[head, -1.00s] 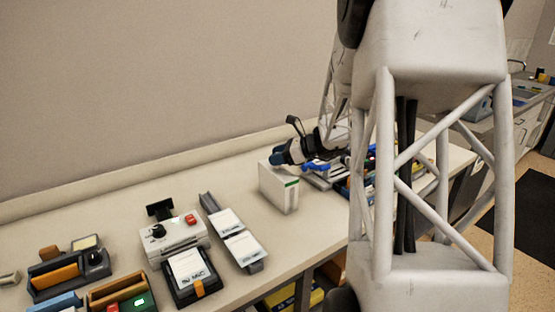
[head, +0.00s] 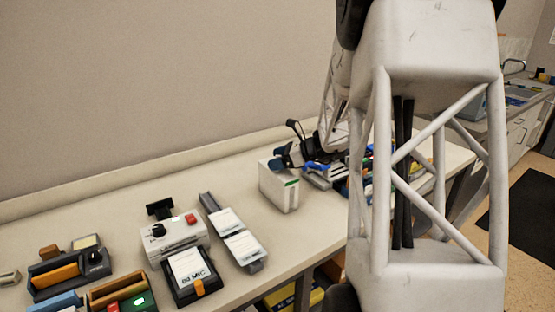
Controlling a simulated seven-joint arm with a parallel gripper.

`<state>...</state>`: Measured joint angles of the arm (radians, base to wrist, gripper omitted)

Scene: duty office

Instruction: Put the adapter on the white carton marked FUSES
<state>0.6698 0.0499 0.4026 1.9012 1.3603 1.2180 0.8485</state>
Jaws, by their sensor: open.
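A white carton (head: 279,188) with a green stripe stands upright on the counter, right of the middle. No FUSES marking is readable on it from here. My gripper (head: 282,158) is small and far off, at the carton's top, with its dark bluish fingertips apart. I cannot tell whether it touches the carton. I cannot make out the adapter for certain; it may be hidden by my gripper or arm, or too small to tell.
A white device with a red button (head: 178,236), a dark card holder (head: 192,276) and a grey rail with white cards (head: 233,234) lie to the left. Cluttered items, including a blue one (head: 317,166), sit right of the carton. My arm hides the counter's right part.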

